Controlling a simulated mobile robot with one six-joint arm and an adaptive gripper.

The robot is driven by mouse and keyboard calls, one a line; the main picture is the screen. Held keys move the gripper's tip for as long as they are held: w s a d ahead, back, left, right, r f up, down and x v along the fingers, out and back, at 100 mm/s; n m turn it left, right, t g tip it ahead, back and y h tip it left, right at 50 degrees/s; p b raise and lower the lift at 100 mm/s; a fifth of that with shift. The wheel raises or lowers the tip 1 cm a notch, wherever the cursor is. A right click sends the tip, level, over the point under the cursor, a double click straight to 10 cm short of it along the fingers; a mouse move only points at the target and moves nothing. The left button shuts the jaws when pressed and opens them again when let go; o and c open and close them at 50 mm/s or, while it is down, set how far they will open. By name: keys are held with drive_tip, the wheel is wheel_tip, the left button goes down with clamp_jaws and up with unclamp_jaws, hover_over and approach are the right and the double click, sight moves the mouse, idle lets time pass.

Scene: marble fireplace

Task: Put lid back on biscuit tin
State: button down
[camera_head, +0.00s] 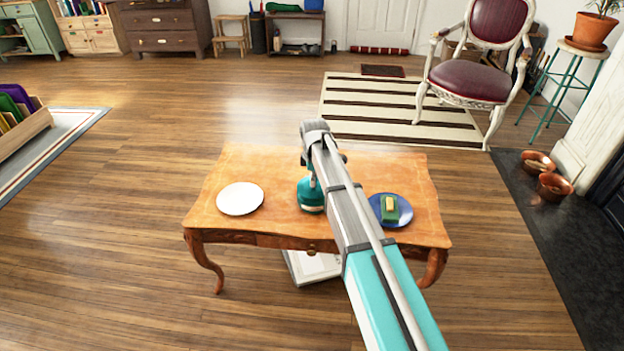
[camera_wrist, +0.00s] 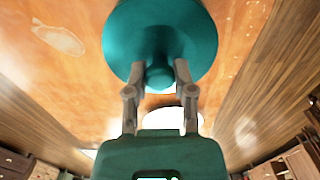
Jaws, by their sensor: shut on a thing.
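A round teal lid (camera_wrist: 158,35) with a knob fills the top middle of the wrist view. My gripper (camera_wrist: 159,74) is shut on its knob, one finger at each side. In the head view the teal lid (camera_head: 311,196) shows low over the middle of the wooden table, partly covered by my arm. I cannot make out the biscuit tin apart from the lid. Whether the lid touches a tin or the table beneath it cannot be told.
The small wooden table (camera_head: 285,165) has a white plate (camera_head: 240,198) at left. At right, near my arm, a blue plate (camera_head: 404,215) bears a green block (camera_head: 391,212) with a pale yellow piece on top. The table's far left is bare.

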idle(0.7)
drive_tip(key=shift+c, duration=1.9)
unclamp_jaws()
drive_tip(key=o, duration=0.4)
drive_tip(key=shift+r, duration=0.1)
drive_tip(key=shift+r+p, duration=3.4)
drive_tip(key=shift+p, duration=0.1)
clamp_jaws()
